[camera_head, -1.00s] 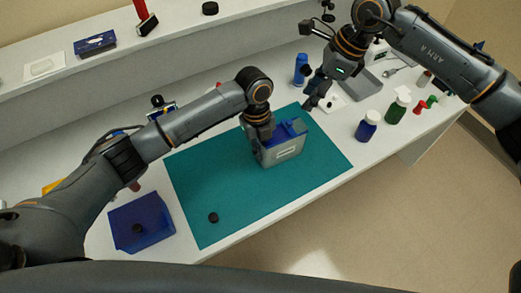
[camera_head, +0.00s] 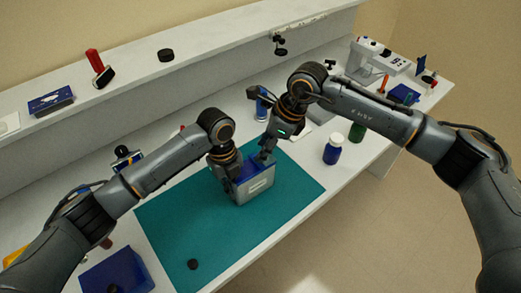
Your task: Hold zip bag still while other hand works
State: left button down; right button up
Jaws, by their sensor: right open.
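The zip bag (camera_head: 258,187), a grey box-shaped pouch with a white label and a blue top, stands on the teal mat (camera_head: 200,226). My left gripper (camera_head: 227,170) is at the bag's upper left edge and appears shut on it; its fingertips are partly hidden against the bag. My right gripper (camera_head: 262,157) is open, pointing down at the bag's upper right edge, close to the blue top. I cannot tell whether it touches the bag.
A blue container (camera_head: 117,272) is at the lower left. A black cap (camera_head: 193,264) lies on the mat's near part.

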jog(key=shift+x, duration=1.1)
grip_shut()
jog(key=shift+w+d, duration=0.6)
jog(key=shift+d, duration=0.3)
jog(key=shift+w+d, duration=0.6)
jog(key=shift+d, duration=0.3)
